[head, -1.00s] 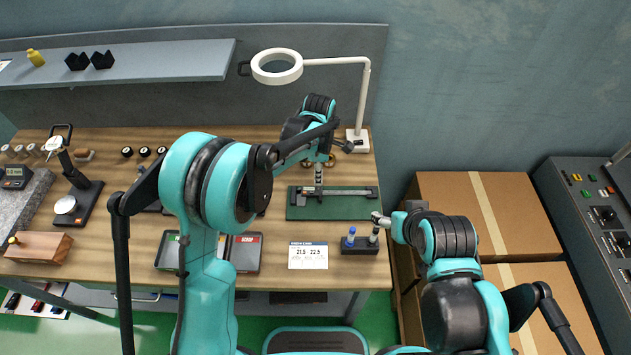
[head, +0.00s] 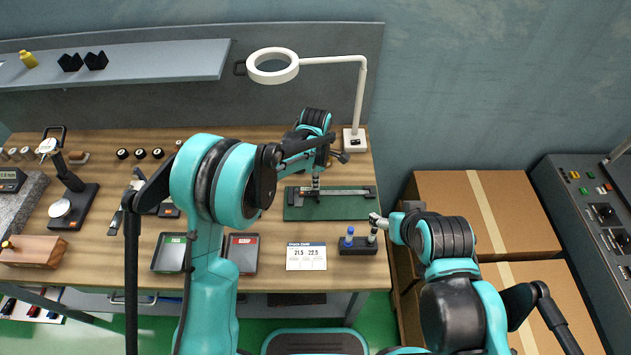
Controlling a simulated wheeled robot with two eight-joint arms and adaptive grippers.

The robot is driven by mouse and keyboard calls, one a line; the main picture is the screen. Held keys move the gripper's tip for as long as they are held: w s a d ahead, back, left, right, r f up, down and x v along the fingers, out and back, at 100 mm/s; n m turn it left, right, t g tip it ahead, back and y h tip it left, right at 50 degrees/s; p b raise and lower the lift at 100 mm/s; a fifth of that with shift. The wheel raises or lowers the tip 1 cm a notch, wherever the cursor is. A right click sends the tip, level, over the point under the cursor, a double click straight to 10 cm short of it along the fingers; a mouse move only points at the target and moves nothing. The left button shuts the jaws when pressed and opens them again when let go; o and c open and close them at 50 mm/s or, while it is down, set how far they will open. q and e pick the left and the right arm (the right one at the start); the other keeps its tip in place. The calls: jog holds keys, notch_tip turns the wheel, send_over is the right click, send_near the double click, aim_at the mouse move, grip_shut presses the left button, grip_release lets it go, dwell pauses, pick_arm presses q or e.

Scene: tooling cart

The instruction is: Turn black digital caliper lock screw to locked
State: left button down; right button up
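A digital caliper (head: 345,192) with dark ends and a grey beam lies across a green mat (head: 332,210) on the workbench. My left gripper (head: 316,187) points down over the caliper, left of its middle. Its fingertips are at or just above the caliper; I cannot tell whether they touch, or are open or shut. The lock screw is too small or hidden by the gripper to make out. My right gripper (head: 376,219) is at a small black stand (head: 358,247), beside the grey post at its right; its fingers are too small to read.
A blue-capped bottle (head: 349,238) stands in the black stand. A check card (head: 306,257) and a red-labelled tray (head: 243,255) lie in front of the mat. A magnifier lamp (head: 354,140) stands behind it. Cardboard boxes (head: 485,215) are right of the bench.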

pick_arm(q)
jog(key=shift+m, duration=0.4)
jog(key=m+b, duration=0.1)
jog(key=m, duration=0.2)
jog(key=shift+m, duration=0.3)
jog(key=m+b, duration=0.1)
jog(key=m, duration=0.3)
jog(key=shift+m, duration=0.3)
jog(key=m, duration=0.4)
jog(key=shift+m+b, duration=0.3)
jog(key=shift+b, duration=0.05)
jog(key=m, duration=0.4)
jog(key=shift+m, duration=0.4)
jog(key=c, duration=1.8)
grip_release()
jog(key=shift+o, duration=0.2)
jog(key=shift+r, duration=0.1)
